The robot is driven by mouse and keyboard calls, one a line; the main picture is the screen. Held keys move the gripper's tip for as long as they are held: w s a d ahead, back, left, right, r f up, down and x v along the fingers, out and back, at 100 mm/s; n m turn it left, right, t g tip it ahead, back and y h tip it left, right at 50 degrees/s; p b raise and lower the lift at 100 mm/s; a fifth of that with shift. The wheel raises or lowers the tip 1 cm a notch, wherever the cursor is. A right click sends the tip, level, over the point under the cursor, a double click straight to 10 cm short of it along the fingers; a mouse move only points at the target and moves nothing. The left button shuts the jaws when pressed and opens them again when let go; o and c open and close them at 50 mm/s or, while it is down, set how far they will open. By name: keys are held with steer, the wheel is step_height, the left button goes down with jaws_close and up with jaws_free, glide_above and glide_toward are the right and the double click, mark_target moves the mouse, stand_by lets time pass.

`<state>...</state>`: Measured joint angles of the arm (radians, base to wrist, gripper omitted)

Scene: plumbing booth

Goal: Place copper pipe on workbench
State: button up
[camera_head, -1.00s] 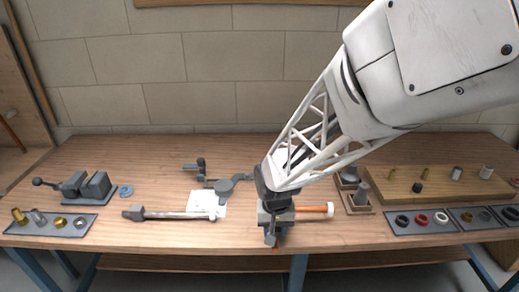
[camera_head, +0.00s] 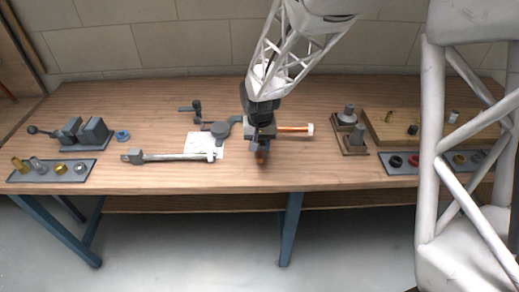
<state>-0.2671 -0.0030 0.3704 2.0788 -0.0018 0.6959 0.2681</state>
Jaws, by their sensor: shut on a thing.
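The copper pipe (camera_head: 292,128) is an orange-brown tube with a pale fitting (camera_head: 310,129) on its right end. It extends to the right from my gripper (camera_head: 262,155), which is shut on it. Another orange-brown end shows low at the fingers; I cannot tell whether it is part of the same pipe. The pipe is over the middle of the wooden workbench (camera_head: 225,178); I cannot tell whether it touches the top. My gripper hides the pipe's left part.
A vise (camera_head: 92,133), a tray of fittings (camera_head: 50,171) and a blue ring (camera_head: 122,136) are at left. A wrench (camera_head: 170,157), white paper (camera_head: 203,143) and a grey bender-like tool (camera_head: 217,127) lie left of my gripper. Stands (camera_head: 348,116) and a wooden block (camera_head: 395,130) are at right. The front middle is clear.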

mark_target(260, 152)
stand_by(0.3)
steer(key=shift+f, duration=1.75)
steer(key=shift+f, duration=0.1)
steer(key=o, duration=1)
steer(key=shift+o, duration=0.2)
step_height(260, 152, up, 12)
steer(key=shift+r, duration=0.1)
